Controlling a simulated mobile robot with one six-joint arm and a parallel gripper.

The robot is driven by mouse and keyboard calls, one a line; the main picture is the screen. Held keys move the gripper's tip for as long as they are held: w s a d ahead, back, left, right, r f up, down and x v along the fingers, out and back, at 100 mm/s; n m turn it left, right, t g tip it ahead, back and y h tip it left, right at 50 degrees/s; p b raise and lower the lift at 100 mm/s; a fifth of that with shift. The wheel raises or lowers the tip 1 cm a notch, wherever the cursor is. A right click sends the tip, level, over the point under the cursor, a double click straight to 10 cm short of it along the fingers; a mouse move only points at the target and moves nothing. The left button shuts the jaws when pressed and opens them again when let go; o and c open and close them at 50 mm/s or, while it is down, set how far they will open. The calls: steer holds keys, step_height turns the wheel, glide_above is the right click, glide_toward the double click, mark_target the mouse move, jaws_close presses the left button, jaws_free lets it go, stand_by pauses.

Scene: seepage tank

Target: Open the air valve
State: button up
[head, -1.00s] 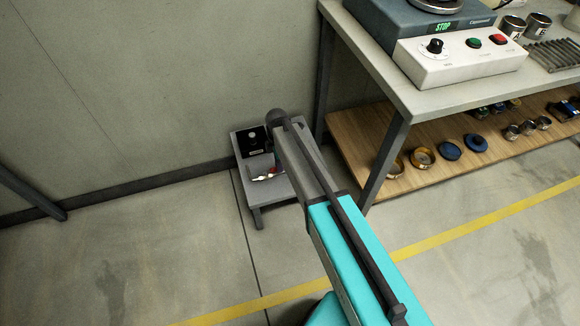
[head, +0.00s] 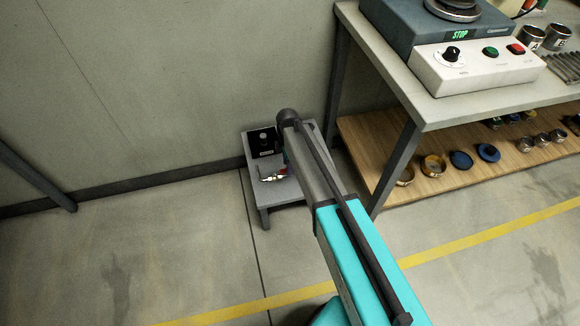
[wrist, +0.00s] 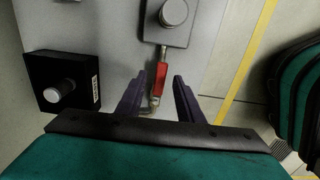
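A red handle (wrist: 161,77), which looks like the air valve's lever, lies on a thin metal fitting (wrist: 155,101) in the wrist view. My gripper (wrist: 158,88) is open, with one dark finger on each side of the handle. Gaps show between the handle and both fingers; I cannot tell the height difference. The fitting runs up to a grey box with a round knob (wrist: 173,12). In the head view the bright metal fitting (head: 273,176) shows on a low grey stand (head: 286,190). My arm hides the gripper there.
A black box with a pale knob (wrist: 62,88) sits left of the gripper; it also shows in the head view (head: 263,141). A workbench (head: 470,103) with a lower wooden shelf (head: 400,195) stands right of the stand. The wall is close behind. Floor to the left is clear.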

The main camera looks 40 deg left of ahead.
step_height(320, 180, up, 13)
steer(key=p, duration=0.1)
stand_by(0.5)
stand_by(0.4)
